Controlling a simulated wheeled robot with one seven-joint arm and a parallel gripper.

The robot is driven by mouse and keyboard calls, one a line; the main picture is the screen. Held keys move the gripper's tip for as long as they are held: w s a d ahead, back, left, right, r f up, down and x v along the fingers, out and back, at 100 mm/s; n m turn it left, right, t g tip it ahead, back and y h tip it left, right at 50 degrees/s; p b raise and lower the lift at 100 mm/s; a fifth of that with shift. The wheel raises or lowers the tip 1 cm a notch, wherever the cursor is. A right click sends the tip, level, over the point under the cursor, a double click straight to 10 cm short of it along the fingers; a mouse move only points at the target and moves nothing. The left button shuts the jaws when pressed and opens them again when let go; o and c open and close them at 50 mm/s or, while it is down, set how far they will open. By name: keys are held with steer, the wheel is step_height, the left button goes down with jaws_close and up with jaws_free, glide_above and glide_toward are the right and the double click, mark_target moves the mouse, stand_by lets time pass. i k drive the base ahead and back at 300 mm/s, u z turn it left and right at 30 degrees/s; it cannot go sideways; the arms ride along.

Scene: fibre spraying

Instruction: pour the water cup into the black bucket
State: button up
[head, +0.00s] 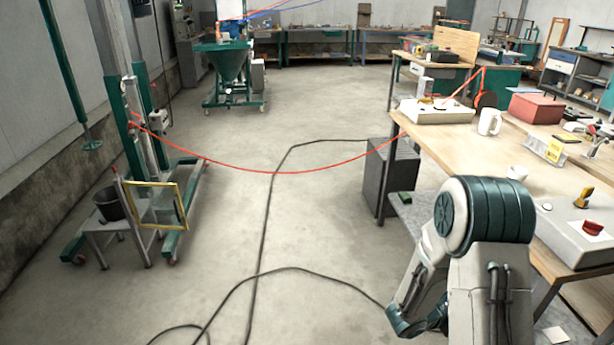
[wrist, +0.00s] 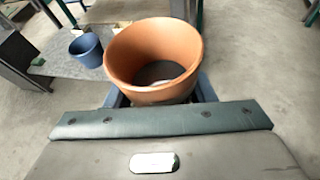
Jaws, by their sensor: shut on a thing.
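My gripper (wrist: 160,95) is shut on an orange-brown cup (wrist: 120,62) in the wrist view, with a finger at each side of it. The cup's mouth is open to the camera; a dark patch with a pale edge shows inside, and I cannot tell the water level. The black bucket (head: 109,204) stands upright on a small grey stool (head: 93,226) at the left of the head view. The head view does not show my gripper.
A yellow frame (head: 181,207) stands by the stool, beside a green wheeled stand (head: 134,150). A red line (head: 275,173) hangs across the room. A black cable (head: 262,240) lies on the open floor. A cluttered workbench (head: 455,143) is at right.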

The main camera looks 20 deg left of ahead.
mark_target(106, 201)
steer(key=u, duration=0.15)
steer(key=i, duration=2.5)
steer(key=u, duration=3.65)
steer(key=k, duration=0.2)
steer(key=z, duration=0.5)
